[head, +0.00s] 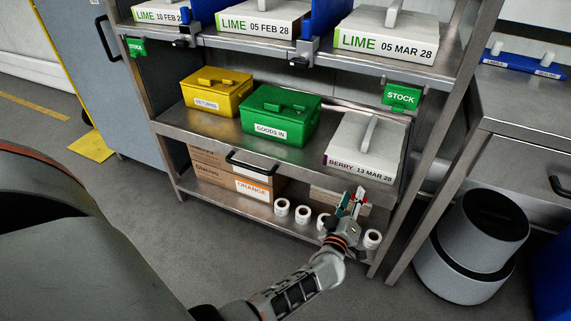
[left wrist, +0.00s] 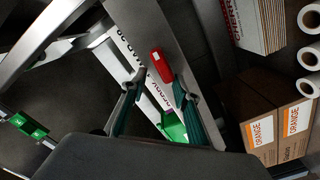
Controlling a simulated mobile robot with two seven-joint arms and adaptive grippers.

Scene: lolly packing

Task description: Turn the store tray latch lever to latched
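The store tray (head: 215,150) is the steel middle shelf with a black handle (head: 251,166) on its front. In the left wrist view a small red lever (left wrist: 161,66), which looks like the latch lever, sits on a steel front strip, lying roughly along it. My left gripper (head: 352,196) is in front of the tray's right end, below the BERRY box. In the left wrist view its two teal fingers (left wrist: 155,88) are apart with nothing between them. The red lever shows just beyond the fingertips, roughly centred. In the head view the gripper largely hides that spot. My right gripper is not in view.
On the tray stand a yellow box (head: 217,88), a green GOODS IN box (head: 281,112) and a white BERRY box (head: 364,150). Below are cartons (head: 236,181) and white rolls (head: 302,215). A grey bin (head: 470,243) stands right. The floor in front is clear.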

